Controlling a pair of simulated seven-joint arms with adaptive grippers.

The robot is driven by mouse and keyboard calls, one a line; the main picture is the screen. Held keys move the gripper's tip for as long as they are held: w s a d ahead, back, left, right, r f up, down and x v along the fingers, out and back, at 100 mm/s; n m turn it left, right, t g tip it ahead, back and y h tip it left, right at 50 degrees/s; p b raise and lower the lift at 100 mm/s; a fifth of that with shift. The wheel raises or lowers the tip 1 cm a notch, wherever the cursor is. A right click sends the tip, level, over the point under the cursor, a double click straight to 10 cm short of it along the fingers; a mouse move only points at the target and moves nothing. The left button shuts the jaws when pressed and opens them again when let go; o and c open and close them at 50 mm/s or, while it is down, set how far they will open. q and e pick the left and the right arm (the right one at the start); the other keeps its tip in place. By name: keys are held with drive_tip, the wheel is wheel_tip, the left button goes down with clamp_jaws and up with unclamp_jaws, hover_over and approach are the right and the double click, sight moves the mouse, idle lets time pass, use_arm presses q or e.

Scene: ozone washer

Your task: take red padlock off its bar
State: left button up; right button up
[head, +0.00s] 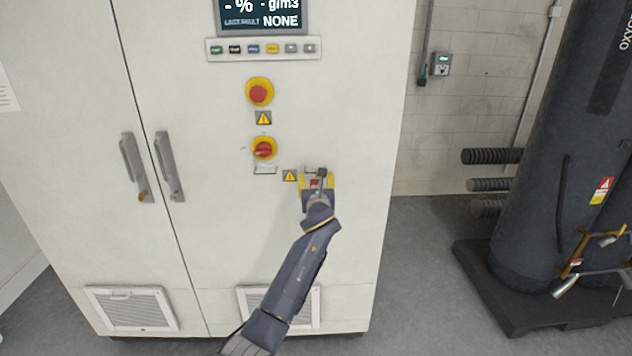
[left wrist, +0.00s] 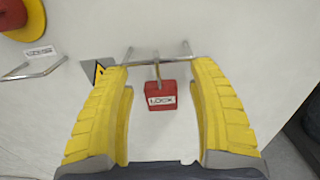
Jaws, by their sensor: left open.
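The red padlock (left wrist: 161,96) hangs by its shackle from a thin metal bar (left wrist: 160,57) on the white cabinet front. My left gripper (left wrist: 160,80) is open, with one yellow finger on each side of the padlock and a gap on both sides. In the head view the left gripper (head: 317,182) is up against the cabinet at the bar, and the padlock shows only as a small red patch (head: 315,183) between the fingers. My right gripper is not in view.
Left of the padlock are a red and yellow rotary switch (head: 264,149), a second empty bar (head: 265,170) and a warning label (head: 289,175). A red stop button (head: 259,93) is above. Dark cylinders (head: 545,190) stand at right, with clear floor between.

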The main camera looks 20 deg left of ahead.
use_arm(q)
drive_tip(key=shift+c, duration=0.2)
clamp_jaws()
idle(0.4)
